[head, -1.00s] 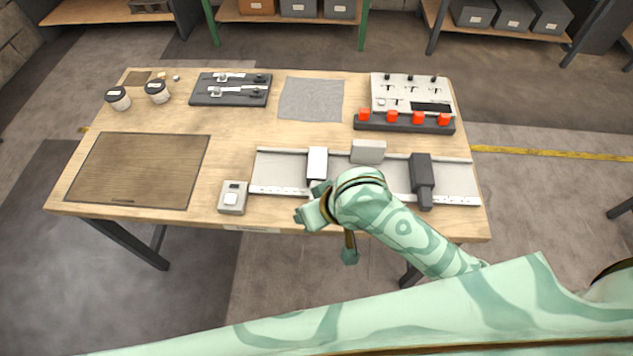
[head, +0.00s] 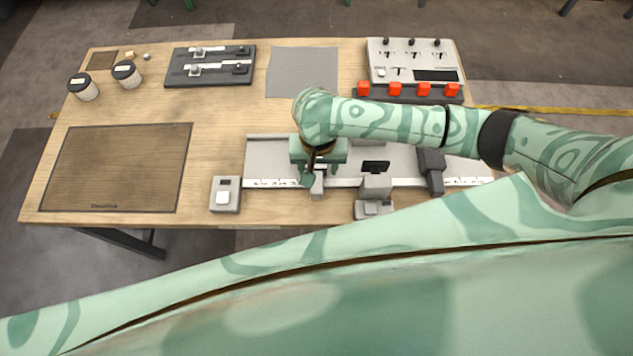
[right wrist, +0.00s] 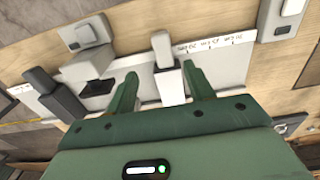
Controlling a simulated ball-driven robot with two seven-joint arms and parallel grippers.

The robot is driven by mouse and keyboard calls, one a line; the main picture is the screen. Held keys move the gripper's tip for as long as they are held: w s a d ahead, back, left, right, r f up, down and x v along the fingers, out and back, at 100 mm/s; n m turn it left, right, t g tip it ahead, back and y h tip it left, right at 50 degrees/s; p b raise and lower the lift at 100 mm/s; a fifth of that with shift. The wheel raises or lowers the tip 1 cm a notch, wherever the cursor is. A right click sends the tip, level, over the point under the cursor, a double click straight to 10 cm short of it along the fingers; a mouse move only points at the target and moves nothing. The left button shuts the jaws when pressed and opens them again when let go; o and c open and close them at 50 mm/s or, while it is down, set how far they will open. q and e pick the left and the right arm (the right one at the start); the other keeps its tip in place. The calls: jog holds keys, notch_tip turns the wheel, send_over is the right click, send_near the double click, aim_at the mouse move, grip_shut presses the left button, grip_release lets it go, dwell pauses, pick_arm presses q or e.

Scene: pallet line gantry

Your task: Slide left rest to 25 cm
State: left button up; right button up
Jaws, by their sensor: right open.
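The left rest is the pale block on the rail; its front end (head: 318,184) shows below my right gripper (head: 317,168) in the head view. The gripper hides the rest of it there. In the right wrist view, the white left rest (right wrist: 169,82) stands between the two spread green fingers of my right gripper (right wrist: 160,73), with a gap visible on the right side. The rail (head: 272,160) has a white scale strip (right wrist: 215,43) along its front edge; its numbers are too small to read surely. My left gripper is not in view.
A dark rest (head: 432,170) stands further right on the rail. A grey post with a dark display (head: 376,182) stands between the rests. A grey button box (head: 225,195) sits left of the rail. A control panel with red blocks (head: 394,89) lies behind, under my forearm's reach.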

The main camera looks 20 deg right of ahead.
jog(key=f+b, duration=0.1)
jog(key=f, duration=0.2)
jog(key=w+f+b, duration=0.1)
jog(key=f, duration=0.2)
jog(key=shift+w, duration=0.2)
notch_tip(320, 180, down, 4)
jog(key=shift+s+f+b, duration=0.1)
jog(key=shift+s+b, duration=0.05)
jog(key=shift+b, duration=0.9)
jog(key=shift+f, duration=0.55)
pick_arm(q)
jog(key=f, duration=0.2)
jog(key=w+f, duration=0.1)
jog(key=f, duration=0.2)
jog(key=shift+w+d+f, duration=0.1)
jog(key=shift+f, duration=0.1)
